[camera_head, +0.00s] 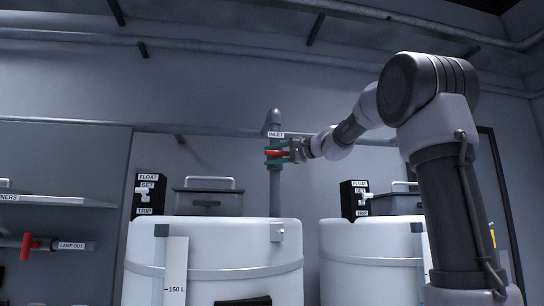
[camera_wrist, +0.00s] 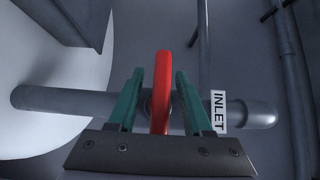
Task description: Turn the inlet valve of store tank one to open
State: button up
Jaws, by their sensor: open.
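The inlet valve's red handle (camera_head: 271,153) is on the vertical grey pipe (camera_head: 275,190) above the left white tank, just below the INLET label (camera_head: 276,134). The handle lies across the pipe. In the wrist view the red handle (camera_wrist: 161,85) stands between the two green fingers of my gripper (camera_wrist: 158,95), crosswise to the pipe (camera_wrist: 70,104). My gripper is open, with a finger on each side of the handle and narrow gaps visible. The INLET label (camera_wrist: 218,111) is right of the fingers. The valve body is partly hidden behind the fingers and handle.
The left white tank (camera_head: 215,240) has a lidded box (camera_head: 207,203) and a float switch panel (camera_head: 149,194) on top. A second white tank (camera_head: 370,250) stands to the right behind my arm.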

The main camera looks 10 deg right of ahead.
jog(key=shift+c, duration=0.3)
grip_shut()
jog(key=shift+d+f+n+g+h, duration=0.4)
jog(key=shift+n+g+h, duration=0.25)
jog(key=shift+n+h, duration=1.1)
jog(key=shift+d+f+n+g+h, duration=0.5)
jog(key=shift+n+h, duration=0.7)
jog(key=shift+h, duration=1.2)
jog(key=shift+d+f+n+g+h, duration=0.2)
jog(key=shift+n+g+h, duration=0.55)
jog(key=shift+n+h, duration=1)
jog(key=shift+f+h, duration=0.1)
jog(key=shift+h, duration=0.3)
